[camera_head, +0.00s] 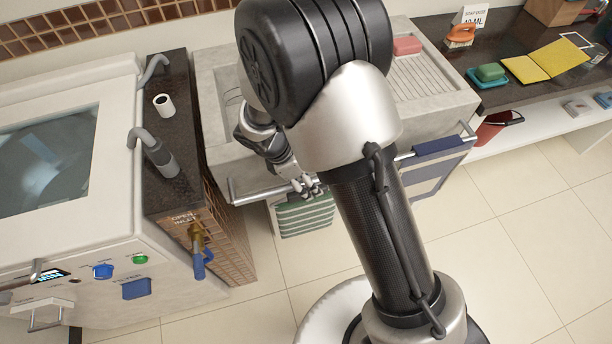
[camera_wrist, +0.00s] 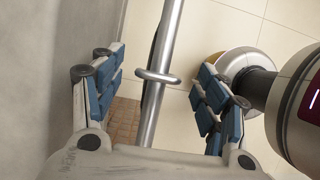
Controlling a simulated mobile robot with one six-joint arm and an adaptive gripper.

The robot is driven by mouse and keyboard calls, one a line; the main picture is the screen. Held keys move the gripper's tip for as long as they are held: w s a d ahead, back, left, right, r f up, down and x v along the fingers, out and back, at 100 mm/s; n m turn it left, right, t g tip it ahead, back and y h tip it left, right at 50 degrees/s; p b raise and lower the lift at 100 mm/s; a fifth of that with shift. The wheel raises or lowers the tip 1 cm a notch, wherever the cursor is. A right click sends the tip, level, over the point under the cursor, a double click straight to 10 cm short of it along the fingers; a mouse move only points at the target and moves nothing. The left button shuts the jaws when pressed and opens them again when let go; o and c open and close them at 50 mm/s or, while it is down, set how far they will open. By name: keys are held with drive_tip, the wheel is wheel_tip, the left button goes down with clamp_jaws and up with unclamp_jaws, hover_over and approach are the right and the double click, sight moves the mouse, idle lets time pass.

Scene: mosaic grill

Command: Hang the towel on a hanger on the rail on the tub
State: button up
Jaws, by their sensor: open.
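The green-and-white striped towel (camera_head: 304,216) hangs below the metal rail (camera_head: 262,192) along the front of the grey tub (camera_head: 220,135), in the head view. My gripper (camera_head: 309,189) is at the rail just above the towel; my arm hides part of the rail. In the wrist view, my gripper (camera_wrist: 160,75) is open, its blue-padded fingers on either side of the rail (camera_wrist: 147,125) and apart from it. A metal ring (camera_wrist: 143,74), seemingly the hanger's hook, sits around the rail between the fingers. The hanger's body and the towel cannot be made out there.
A dark blue piece (camera_head: 437,145) is on the rail's right part. A white machine (camera_head: 115,235) and a dark counter with grey pipes (camera_head: 158,150) stand left of the tub. A counter with a yellow folder (camera_head: 546,62) is at right. Tiled floor (camera_head: 530,230) is clear at lower right.

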drive_tip(key=v, duration=1.2)
drive_tip(key=shift+a, duration=0.1)
drive_tip(key=shift+p+v, duration=2.45)
drive_tip(key=shift+v, duration=0.05)
